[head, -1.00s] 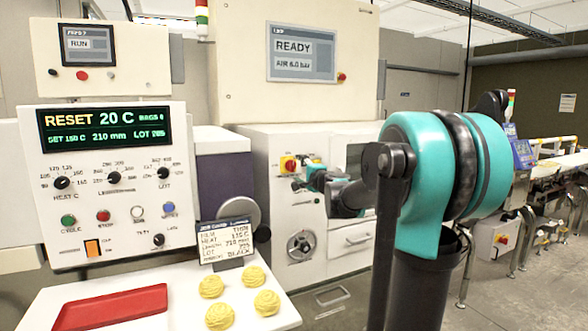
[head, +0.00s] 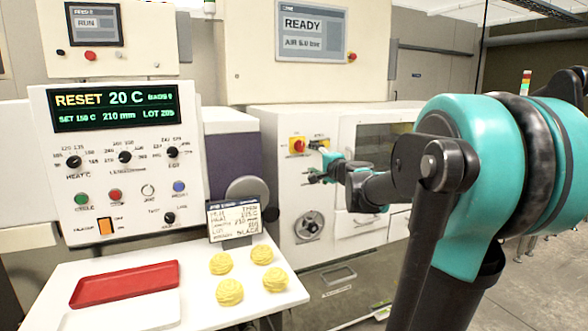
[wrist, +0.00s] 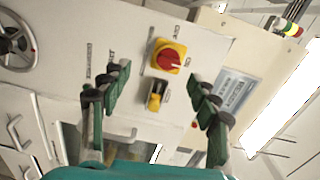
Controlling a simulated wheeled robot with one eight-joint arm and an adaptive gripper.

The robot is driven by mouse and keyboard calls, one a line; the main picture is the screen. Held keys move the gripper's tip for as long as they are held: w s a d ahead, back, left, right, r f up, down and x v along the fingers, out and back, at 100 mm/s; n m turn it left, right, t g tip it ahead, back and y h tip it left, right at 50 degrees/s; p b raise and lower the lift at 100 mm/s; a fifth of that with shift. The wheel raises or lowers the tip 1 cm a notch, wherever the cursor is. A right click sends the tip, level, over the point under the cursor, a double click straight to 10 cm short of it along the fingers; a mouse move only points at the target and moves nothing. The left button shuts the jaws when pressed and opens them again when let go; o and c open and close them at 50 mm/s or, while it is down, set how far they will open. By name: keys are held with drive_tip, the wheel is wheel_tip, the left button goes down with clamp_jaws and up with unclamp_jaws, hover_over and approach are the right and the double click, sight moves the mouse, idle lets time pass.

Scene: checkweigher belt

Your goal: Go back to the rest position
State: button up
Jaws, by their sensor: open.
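My gripper (head: 318,163) is in front of the white machine cabinet (head: 271,160) in the head view, with my teal and black arm reaching to it from the right. In the wrist view my gripper (wrist: 155,100) has its dark green fingers spread wide apart with nothing between them. Past the fingers, the cabinet face shows a red rotary switch on a yellow plate (wrist: 170,58) and a smaller yellow switch (wrist: 155,97). The red switch also shows in the head view (head: 298,146), just left of the gripper. The fingers look apart from the panel.
A control panel (head: 122,160) with a lit display stands at left. Below it, a white table (head: 150,308) holds a red tray (head: 125,281) and several yellow coiled pieces (head: 230,291). A handwritten card (head: 234,221) stands at its back. Open floor (head: 545,275) lies at right.

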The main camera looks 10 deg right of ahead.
drive_tip(key=s+a+f+n+g+h, duration=0.1)
drive_tip(key=s+f+n+g, duration=0.3)
drive_tip(key=s+f+n, duration=0.55)
drive_tip(key=s+a+f+n+g+h, duration=0.2)
drive_tip(key=s+f+g, duration=0.3)
drive_tip(key=f, duration=1)
drive_tip(key=s+d+f+n+g+h, duration=0.1)
drive_tip(key=s+d+f, duration=0.2)
drive_tip(key=s+f, duration=0.3)
drive_tip(key=s+d+f+n+g+h, duration=0.1)
drive_tip(key=s+f, duration=0.6)
drive_tip(key=s, duration=0.7)
drive_tip(key=shift+d+g+h, duration=0.4)
drive_tip(key=shift+d+g, duration=0.3)
drive_tip(key=shift+d, duration=0.25)
